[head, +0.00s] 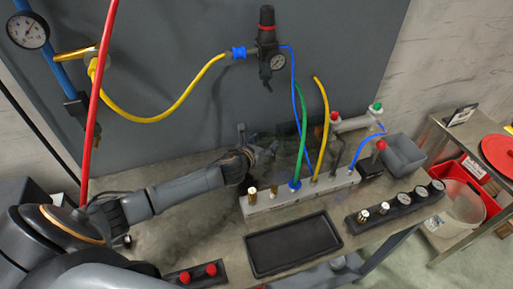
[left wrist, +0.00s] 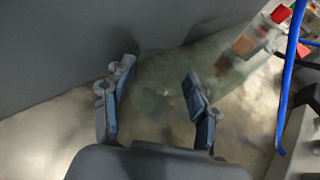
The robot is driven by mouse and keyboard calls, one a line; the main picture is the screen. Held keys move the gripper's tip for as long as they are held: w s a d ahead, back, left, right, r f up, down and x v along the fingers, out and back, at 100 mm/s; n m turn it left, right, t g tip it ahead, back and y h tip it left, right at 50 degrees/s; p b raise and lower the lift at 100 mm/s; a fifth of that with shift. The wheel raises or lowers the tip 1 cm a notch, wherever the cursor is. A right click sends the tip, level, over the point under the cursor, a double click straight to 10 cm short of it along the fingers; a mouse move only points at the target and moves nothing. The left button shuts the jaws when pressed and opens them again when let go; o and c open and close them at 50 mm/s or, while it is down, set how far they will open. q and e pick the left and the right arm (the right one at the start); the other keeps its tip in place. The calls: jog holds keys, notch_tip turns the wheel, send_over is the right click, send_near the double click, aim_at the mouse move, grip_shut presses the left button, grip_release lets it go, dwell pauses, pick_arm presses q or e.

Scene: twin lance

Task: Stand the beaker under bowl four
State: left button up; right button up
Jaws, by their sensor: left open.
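My left gripper (head: 262,146) reaches over the back of the bench, behind the left end of the grey manifold block (head: 318,192). In the left wrist view its two fingers (left wrist: 155,92) are spread apart, with nothing clearly held between them. A faint see-through shape (head: 288,146) stands behind the manifold, just right of the gripper. It may be the beaker, but its outline is too weak to be sure. I cannot make out which part is bowl four. My right gripper is not in view.
A black tray (head: 293,245) lies in front of the manifold. A gauge block (head: 395,204) sits to its right and a grey bin (head: 403,154) behind that. Green, blue and yellow hoses (head: 323,110) rise from the manifold. A red-knobbed block (head: 197,274) is at front left.

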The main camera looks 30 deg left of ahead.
pick_arm(q)
jog(key=v, duration=1.1)
jog(key=shift+s+b, duration=0.3)
jog(key=shift+b, duration=0.05)
dwell(1.5)
